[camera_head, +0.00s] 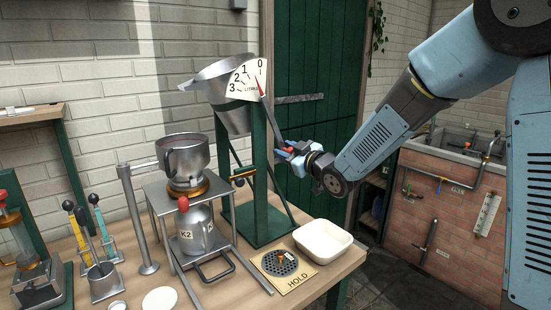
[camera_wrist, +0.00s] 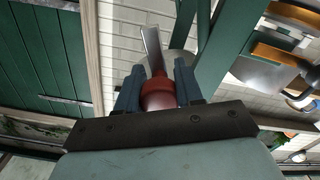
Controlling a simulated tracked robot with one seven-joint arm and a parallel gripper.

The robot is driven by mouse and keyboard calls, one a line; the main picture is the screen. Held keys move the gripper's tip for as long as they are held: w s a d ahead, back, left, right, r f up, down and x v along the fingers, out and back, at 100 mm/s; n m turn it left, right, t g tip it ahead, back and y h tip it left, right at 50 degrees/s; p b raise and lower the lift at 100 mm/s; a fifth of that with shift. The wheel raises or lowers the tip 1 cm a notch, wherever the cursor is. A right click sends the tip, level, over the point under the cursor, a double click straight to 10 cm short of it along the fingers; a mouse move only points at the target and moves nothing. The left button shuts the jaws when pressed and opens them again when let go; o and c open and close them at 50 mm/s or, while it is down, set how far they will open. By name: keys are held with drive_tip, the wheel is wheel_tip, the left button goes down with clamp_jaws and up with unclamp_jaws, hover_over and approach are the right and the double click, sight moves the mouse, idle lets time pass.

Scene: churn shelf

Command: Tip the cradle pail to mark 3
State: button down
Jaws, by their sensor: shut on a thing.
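The cradle pail (camera_head: 236,118) is a grey metal pail hung in a green stand (camera_head: 262,215), with its lip toward the left and a slight tilt. A white dial (camera_head: 247,82) on it reads 3, 2, 1, 0 from left to right. Its red needle (camera_head: 260,88) points between 1 and 0, nearer 0. A metal lever (camera_head: 272,122) runs down from the pail to the right. My gripper (camera_head: 288,149) is shut on the red knob at the lever's end; the knob (camera_wrist: 158,94) sits between both fingers in the wrist view. The pail's inside is hidden.
Left of the stand, a metal jug (camera_head: 184,158) stands on a rack above a K2 can (camera_head: 192,232). A white tray (camera_head: 323,240) and a HOLD plate (camera_head: 297,281) lie at the bench's right front. A green door (camera_head: 310,60) is behind; a brick sink (camera_head: 440,215) stands right.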

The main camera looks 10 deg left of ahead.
drive_tip(key=w+d+r+n, duration=0.5)
drive_tip(key=w+r+n, duration=0.1)
drive_tip(key=r+n, duration=0.2)
drive_tip(key=shift+w+d+r, duration=0.15)
drive_tip(key=shift+w+d, duration=0.05)
drive_tip(key=shift+d, duration=0.05)
idle(0.4)
drive_tip(key=c, duration=0.8)
unclamp_jaws()
drive_tip(key=shift+o, duration=0.2)
drive_tip(key=v, duration=1.3)
drive_tip(key=shift+s+d, duration=0.25)
drive_tip(key=shift+d, duration=0.05)
